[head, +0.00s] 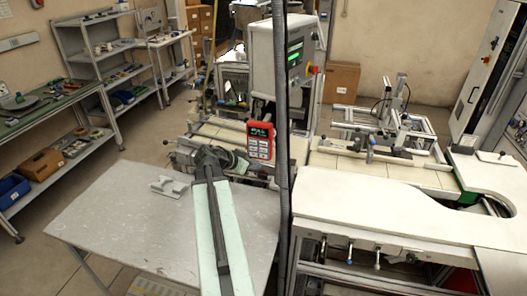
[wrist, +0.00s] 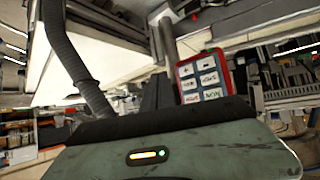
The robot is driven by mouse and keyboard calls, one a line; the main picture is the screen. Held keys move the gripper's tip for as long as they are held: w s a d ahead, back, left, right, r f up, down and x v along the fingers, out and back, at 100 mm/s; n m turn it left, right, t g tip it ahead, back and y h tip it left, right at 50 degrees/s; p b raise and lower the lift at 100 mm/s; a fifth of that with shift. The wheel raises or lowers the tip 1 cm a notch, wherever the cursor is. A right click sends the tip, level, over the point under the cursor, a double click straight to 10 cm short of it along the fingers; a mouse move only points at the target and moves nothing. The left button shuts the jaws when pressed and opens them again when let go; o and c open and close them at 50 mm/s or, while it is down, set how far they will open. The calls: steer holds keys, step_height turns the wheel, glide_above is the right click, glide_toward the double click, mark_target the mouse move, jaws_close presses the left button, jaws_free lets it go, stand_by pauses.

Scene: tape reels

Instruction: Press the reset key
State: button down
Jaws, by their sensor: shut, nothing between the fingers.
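A red handheld-style device (head: 260,141) with a dark display and pale keys stands upright behind the grey table, in front of the machine column. In the wrist view its red face (wrist: 205,77) shows several white keys in two columns; the labels are too small to tell surely which is the reset key. My gripper (head: 211,157) is shut and empty, to the left of the device and slightly lower in the head view. In the wrist view the dark fingers (wrist: 158,93) point up just left of the keys. I cannot tell whether they touch the device.
The grey table (head: 110,222) lies under my arm, with a small pale bracket (head: 170,186) on it. A dark vertical post (head: 284,120) stands just right of the device. A white worktop (head: 370,205) fills the right. Shelves (head: 100,70) stand at the left.

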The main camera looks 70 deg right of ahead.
mark_target(263, 150)
steer(key=d, duration=0.6)
steer(key=shift+w+d, duration=0.2)
steer(key=shift+d, duration=0.1)
stand_by(1.6)
steer(key=shift+d, duration=0.35)
steer(key=shift+d, duration=0.35)
stand_by(0.5)
steer(key=shift+a, duration=0.8)
